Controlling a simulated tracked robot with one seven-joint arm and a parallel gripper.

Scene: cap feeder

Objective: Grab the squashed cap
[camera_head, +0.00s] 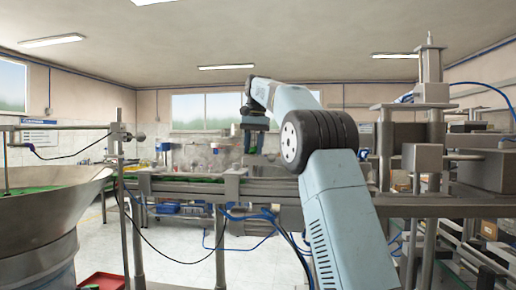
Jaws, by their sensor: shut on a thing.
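My gripper (254,142) hangs from the end of my light blue arm, pointing down just above the metal feed rail (175,186) near the middle of the view. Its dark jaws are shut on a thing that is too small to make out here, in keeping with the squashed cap. No cap can be clearly told apart between the jaws. Green caps lie along the rail (205,180) to the left of my gripper, too small to tell their shape.
A large metal bowl feeder (45,215) with green contents stands at the left. A red bin (102,281) sits on the floor beside it. Metal posts and press machinery (430,150) crowd the right. Blue hoses (250,217) hang below the rail. Open floor shows under it.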

